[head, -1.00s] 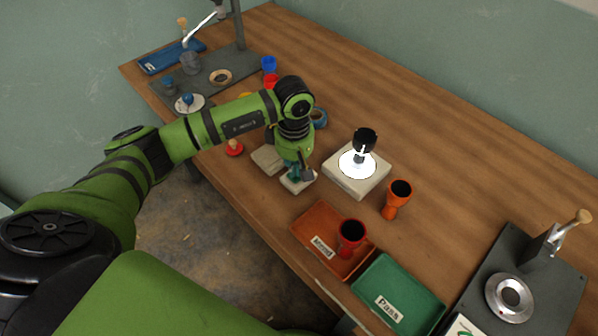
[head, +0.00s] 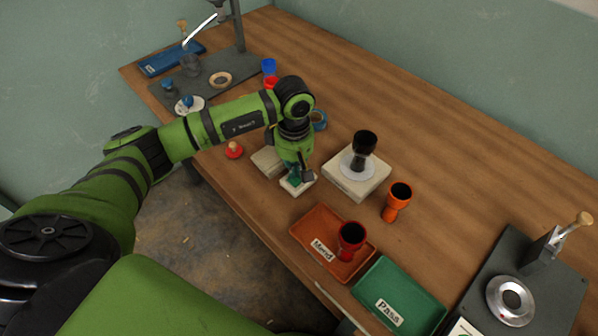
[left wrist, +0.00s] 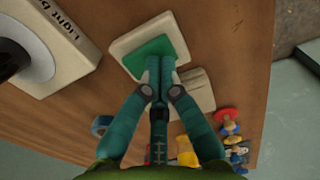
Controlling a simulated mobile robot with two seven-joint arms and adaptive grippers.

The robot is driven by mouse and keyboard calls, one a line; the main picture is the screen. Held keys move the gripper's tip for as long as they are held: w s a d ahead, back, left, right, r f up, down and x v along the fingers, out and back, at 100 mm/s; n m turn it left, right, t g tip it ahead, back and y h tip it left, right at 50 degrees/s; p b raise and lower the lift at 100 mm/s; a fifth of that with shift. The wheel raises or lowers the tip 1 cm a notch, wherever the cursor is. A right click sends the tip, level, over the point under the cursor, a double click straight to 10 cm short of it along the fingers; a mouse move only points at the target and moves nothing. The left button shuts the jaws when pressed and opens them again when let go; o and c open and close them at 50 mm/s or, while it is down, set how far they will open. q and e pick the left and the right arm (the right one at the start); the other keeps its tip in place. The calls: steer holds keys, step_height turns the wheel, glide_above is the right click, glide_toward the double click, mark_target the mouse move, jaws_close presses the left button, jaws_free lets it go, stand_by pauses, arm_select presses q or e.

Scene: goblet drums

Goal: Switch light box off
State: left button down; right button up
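The light box (head: 357,182) is a pale block on the table with a round disc on top, now unlit. A black goblet drum (head: 362,150) stands upright on the disc. The light box (left wrist: 62,42) also shows at the upper left of the left wrist view, with part of its label. A small pale switch block with a green rocker (left wrist: 150,58) lies beside it. My left gripper (left wrist: 161,62) has its fingertips together at the green rocker, and nothing shows between them. In the head view my left gripper (head: 300,175) points down over the switch block. My right gripper is not in view.
An orange Mend tray (head: 312,222) holds a red goblet drum (head: 351,236). A green Pass tray (head: 385,275) lies beside it. An orange drum (head: 397,200) stands right of the light box. A dark plate with a lever clamp (head: 540,262) is at far right.

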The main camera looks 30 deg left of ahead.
arm_select(q)
steer(key=shift+r+p, duration=1.35)
steer(key=shift+r, duration=1.5)
